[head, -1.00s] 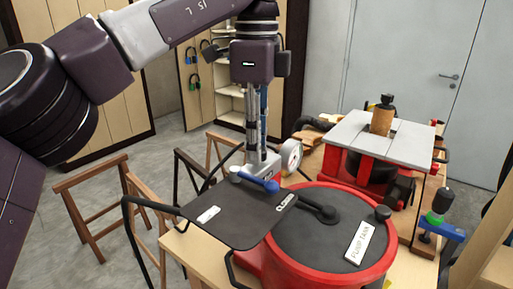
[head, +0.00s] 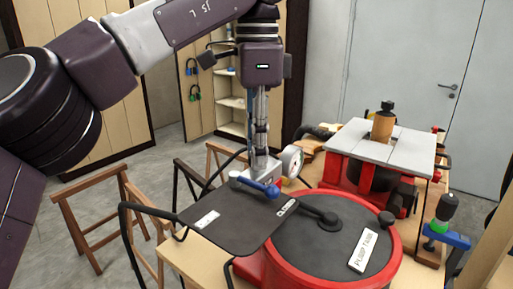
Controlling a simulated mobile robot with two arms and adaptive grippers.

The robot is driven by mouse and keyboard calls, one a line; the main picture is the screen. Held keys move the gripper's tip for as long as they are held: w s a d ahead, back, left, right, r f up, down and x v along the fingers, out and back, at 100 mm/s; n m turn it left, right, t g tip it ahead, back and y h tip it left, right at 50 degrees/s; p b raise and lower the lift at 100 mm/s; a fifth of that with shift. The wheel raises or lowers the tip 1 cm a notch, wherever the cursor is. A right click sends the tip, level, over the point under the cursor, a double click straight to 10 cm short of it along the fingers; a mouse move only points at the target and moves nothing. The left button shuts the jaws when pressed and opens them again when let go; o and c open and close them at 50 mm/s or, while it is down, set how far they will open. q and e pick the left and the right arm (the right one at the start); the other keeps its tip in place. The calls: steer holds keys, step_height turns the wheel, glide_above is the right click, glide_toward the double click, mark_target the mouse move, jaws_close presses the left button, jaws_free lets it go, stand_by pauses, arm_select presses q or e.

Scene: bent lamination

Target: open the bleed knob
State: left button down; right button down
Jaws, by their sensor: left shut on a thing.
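My left gripper (head: 262,166) comes down from above, its fingers upright and close together. It is shut at the small metal valve fitting beside the round white-faced gauge (head: 292,160). The bleed knob is hidden by the fingers, and I cannot make out its shape or how far it is turned. A blue lever handle (head: 260,187) lies just below the fingertips, over the edge of a dark plate (head: 230,225). The red pump tank (head: 390,277) with a dark lid stands to the right of the plate. My right gripper is not in view.
A red-framed machine with a grey top (head: 385,145) stands behind the tank. A green-and-black tool on a blue bracket (head: 440,222) is at the right. Wooden trestles (head: 95,205) stand at the left, with bare floor around them.

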arm_select(q)
steer(key=shift+r, duration=0.15)
steer(key=c, duration=1.7)
jaws_free()
steer(key=shift+o, duration=0.5)
